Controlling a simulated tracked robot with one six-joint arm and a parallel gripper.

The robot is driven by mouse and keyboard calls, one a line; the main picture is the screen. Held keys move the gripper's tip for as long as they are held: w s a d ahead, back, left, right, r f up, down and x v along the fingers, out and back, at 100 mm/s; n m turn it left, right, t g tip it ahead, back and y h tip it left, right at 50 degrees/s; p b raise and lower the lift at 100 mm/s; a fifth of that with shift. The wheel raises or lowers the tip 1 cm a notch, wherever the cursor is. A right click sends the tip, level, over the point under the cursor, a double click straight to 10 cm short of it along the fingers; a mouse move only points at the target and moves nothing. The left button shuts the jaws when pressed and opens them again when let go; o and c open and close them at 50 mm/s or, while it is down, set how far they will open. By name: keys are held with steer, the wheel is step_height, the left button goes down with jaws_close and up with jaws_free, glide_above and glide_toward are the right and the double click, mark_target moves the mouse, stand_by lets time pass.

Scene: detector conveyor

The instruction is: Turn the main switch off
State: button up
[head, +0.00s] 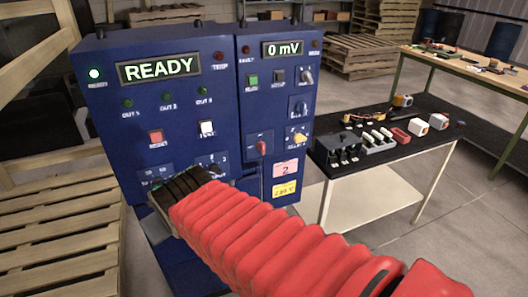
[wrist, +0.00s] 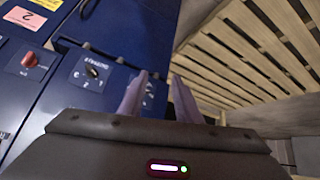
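The blue cabinet (head: 120,70) stands in front of me with a lit READY display. A red rotary knob (head: 262,147) sits on its right section; a yellow knob (head: 299,138) is above right of it. I cannot read which one is the main switch. In the wrist view the red knob (wrist: 30,60) is at far left, and a black selector knob (wrist: 92,70) is nearer the fingers. My gripper (wrist: 158,85) is open and empty, its fingers apart, in front of the cabinet's lower left panel. The arm's red sleeve and the gripper body hide part of that panel.
Wooden pallets (head: 55,235) stand close on the left of the cabinet; their slats also fill the right of the wrist view (wrist: 255,50). A black-topped table (head: 440,150) with small devices is at right. Grey floor (head: 470,220) is clear at the front right.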

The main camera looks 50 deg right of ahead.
steer(key=w+d+f+m+t+h, duration=0.1)
steer(key=w+d, duration=0.1)
steer(key=d, duration=0.4)
steer(key=w+d+f+t+h, duration=0.1)
steer(key=w+d+h, duration=0.15)
steer(key=d, duration=0.45)
steer(key=m+t+h, duration=0.3)
steer(key=t+h, duration=0.1)
steer(key=t, duration=0.2)
glide_toward(264, 149)
steer(key=v, duration=0.5)
steer(key=shift+d+y, duration=0.15)
steer(key=shift+y, duration=0.1)
steer(key=x, duration=1.3)
steer(key=shift+w+d+r, duration=0.1)
steer(key=shift+w+d, duration=0.05)
steer(key=shift+w, duration=0.2)
steer(key=c, duration=0.7)
